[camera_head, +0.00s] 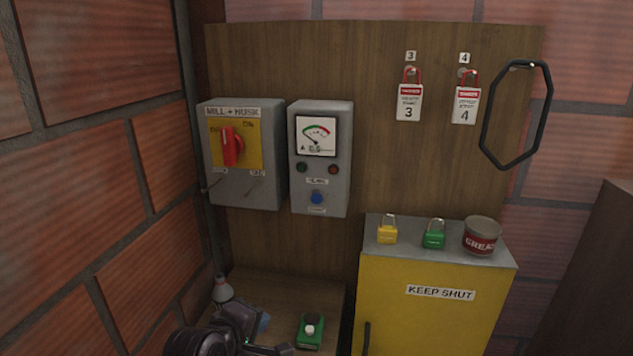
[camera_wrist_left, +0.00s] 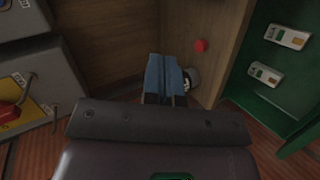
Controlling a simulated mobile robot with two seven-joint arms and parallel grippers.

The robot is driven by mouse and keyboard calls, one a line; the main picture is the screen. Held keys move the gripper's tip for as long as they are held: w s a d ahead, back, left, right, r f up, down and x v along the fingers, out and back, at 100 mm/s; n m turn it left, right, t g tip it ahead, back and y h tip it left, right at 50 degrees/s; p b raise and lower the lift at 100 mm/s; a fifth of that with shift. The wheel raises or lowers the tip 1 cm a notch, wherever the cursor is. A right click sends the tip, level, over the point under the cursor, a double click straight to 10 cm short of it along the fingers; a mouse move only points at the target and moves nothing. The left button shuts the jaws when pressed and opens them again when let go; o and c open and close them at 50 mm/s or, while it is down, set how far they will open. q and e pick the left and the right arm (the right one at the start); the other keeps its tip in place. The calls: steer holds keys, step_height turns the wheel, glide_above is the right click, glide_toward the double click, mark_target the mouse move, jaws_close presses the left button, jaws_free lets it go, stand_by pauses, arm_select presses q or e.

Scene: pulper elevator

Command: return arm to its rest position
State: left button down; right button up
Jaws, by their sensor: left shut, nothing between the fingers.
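My left arm comes in at the bottom left of the head view. My left gripper (camera_head: 264,323) is low over the wooden ledge, left of a small green box with a round knob (camera_head: 309,331). Its blue fingers (camera_wrist_left: 163,78) are closed together and empty in the left wrist view. The arm's dark links hide part of the ledge. My right gripper is in neither view.
A grey switch box (camera_head: 265,170) and meter box (camera_head: 340,170) hang on the wooden board. A yellow cabinet (camera_head: 415,325) stands right, bearing a yellow padlock (camera_head: 387,235), green padlock (camera_head: 434,240) and grease tin (camera_head: 482,240). A brick wall (camera_head: 90,210) bounds the left.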

arm_select(q)
steer(key=s+a+f+m+t+y+b, duration=0.1)
steer(key=s+a+f+m+t+y, duration=0.2)
steer(key=a+f+m, duration=0.6)
steer(key=s+a+f+m+g+y+b, duration=0.1)
steer(key=s+a+f+m, duration=0.1)
steer(key=s+f, duration=0.5)
steer(key=s+a+f+m+g+y+b, duration=0.1)
steer(key=s+a+f, duration=0.4)
steer(key=s, duration=0.6)
step_height(320, 180, down, 2)
steer(key=shift+s+a+f+m+g, duration=0.1)
steer(key=shift+s+a+m+g, duration=0.2)
steer(key=shift+m, duration=0.2)
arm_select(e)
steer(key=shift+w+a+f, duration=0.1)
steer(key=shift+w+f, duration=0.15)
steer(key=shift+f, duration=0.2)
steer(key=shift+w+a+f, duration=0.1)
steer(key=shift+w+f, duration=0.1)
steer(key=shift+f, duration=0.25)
